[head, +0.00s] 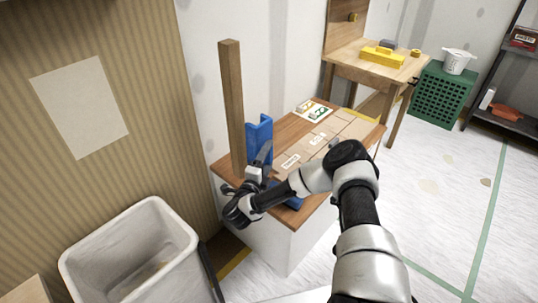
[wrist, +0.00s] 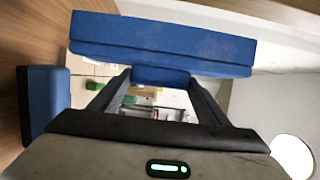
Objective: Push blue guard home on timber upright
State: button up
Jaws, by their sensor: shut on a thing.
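The timber upright (head: 233,105) stands vertical at the left end of the wooden bench top. The blue guard (head: 259,143), a tall channel-shaped piece, is upright just to its right in the head view. I cannot tell whether guard and timber touch. My gripper (head: 257,172) is shut on the lower part of the guard. In the wrist view the guard (wrist: 165,42) lies across the fingertips of my gripper (wrist: 160,80). The timber's far side and the guard's lower end are hidden. Another blue piece (head: 294,202) sits by the bench's front edge.
Flat cardboard pieces (head: 318,142) and a white card (head: 314,111) lie on the bench (head: 222,168). A white waste bin (head: 130,250) stands front left. A wall is close behind the timber. A side table (head: 345,53) and green crate (head: 440,97) stand farther back; floor is clear at right.

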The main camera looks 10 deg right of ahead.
aim_at(253, 154)
jog(key=shift+s+a+r, duration=0.1)
jog(key=shift+s+a, duration=0.05)
jog(key=shift+w+a+b, duration=0.5)
jog(key=shift+w+a, duration=0.05)
jog(key=shift+w, duration=0.25)
jog(key=shift+w+a+b, duration=0.55)
jog(key=shift+w, duration=0.25)
jog(key=shift+w+a+b, duration=0.5)
jog(key=shift+w+a, duration=0.05)
jog(key=shift+w, duration=0.25)
jog(key=shift+w+a+b, duration=0.75)
jog(key=shift+w+b, duration=0.05)
jog(key=shift+w, duration=0.2)
jog(key=shift+w+a+b, duration=0.7)
jog(key=shift+w+b, duration=0.1)
jog(key=shift+w, duration=0.15)
jog(key=o, duration=1.4)
jog(key=shift+c, duration=0.2)
